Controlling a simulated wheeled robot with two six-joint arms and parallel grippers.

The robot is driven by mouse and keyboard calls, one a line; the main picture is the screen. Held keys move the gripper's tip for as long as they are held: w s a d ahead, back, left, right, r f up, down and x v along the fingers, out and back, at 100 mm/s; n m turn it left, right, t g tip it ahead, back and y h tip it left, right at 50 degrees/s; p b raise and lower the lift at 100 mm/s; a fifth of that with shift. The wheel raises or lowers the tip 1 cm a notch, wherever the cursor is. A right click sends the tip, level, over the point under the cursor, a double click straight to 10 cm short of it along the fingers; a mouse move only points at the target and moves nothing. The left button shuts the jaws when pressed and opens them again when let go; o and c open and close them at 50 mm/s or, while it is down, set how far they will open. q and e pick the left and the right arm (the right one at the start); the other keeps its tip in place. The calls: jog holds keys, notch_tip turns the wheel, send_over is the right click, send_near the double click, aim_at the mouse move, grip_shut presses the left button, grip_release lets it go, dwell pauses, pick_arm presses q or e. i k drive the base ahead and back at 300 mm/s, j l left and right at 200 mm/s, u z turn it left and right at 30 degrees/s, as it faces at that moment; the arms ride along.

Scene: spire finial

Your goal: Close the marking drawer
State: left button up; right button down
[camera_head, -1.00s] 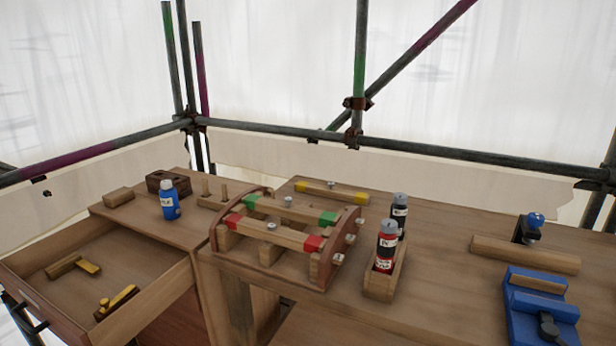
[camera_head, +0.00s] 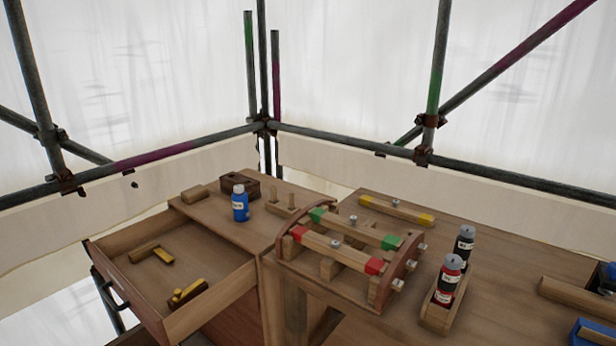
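The marking drawer (camera_head: 205,265) stands pulled open at the left of the bench, with its dark handle (camera_head: 115,294) on the front panel at the left. Inside it lie a wooden tool with a yellow part (camera_head: 152,252) and a second wood-and-brass tool (camera_head: 187,292). Neither of my grippers shows in the head view, so their state is hidden.
A blue bottle (camera_head: 240,204) and a dark wooden block (camera_head: 240,182) stand on the top behind the drawer. A rack with coloured bars (camera_head: 335,249) sits mid-bench. Two bottles stand in a wooden holder (camera_head: 436,317). Scaffold poles (camera_head: 150,155) run behind.

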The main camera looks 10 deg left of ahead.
aim_at(144, 287)
jog(key=u, duration=1.55)
